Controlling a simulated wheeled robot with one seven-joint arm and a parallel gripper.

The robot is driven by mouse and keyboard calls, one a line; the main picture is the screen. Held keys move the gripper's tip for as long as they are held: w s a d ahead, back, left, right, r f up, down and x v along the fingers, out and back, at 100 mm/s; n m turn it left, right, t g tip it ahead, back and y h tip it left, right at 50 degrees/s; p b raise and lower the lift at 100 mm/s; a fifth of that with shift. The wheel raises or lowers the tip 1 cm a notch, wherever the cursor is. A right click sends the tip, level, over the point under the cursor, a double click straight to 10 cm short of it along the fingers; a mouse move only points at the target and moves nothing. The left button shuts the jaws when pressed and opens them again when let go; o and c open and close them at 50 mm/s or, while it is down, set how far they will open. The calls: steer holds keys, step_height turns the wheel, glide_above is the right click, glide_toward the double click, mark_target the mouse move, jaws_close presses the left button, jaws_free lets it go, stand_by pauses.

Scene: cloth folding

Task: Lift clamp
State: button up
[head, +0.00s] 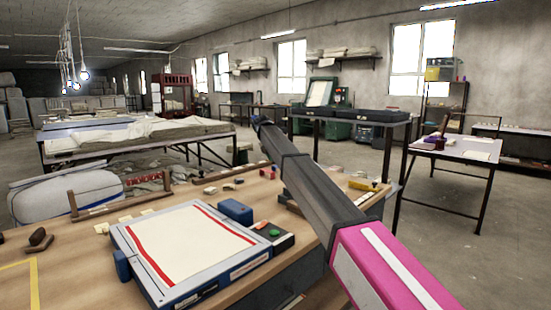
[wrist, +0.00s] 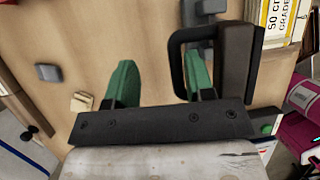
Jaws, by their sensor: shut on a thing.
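In the wrist view, the two green fingers of my gripper (wrist: 160,78) stand apart above the wooden bench. A dark looped handle, which looks like the clamp (wrist: 237,62), is at the right finger, its black loop passing around that finger. The exact contact between the jaws and the handle is hard to see. In the head view, my dark and pink arm crosses the right of the bench and my fingers cannot be made out. A blue-edged press frame (head: 190,245) holds a white cloth (head: 188,240) with red lines.
The bench (head: 75,285) carries a blue block (head: 235,211), a control box (head: 272,238) with a green button, and several small pieces. A yellow-and-white box (wrist: 275,20) is near the top right of the wrist view. Another table (head: 465,158) stands at right, with open floor around it.

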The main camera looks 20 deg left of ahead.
steer(key=v, duration=1)
steer(key=shift+r, duration=0.3)
steer(key=shift+s+a, duration=0.1)
steer(key=shift+s, duration=0.05)
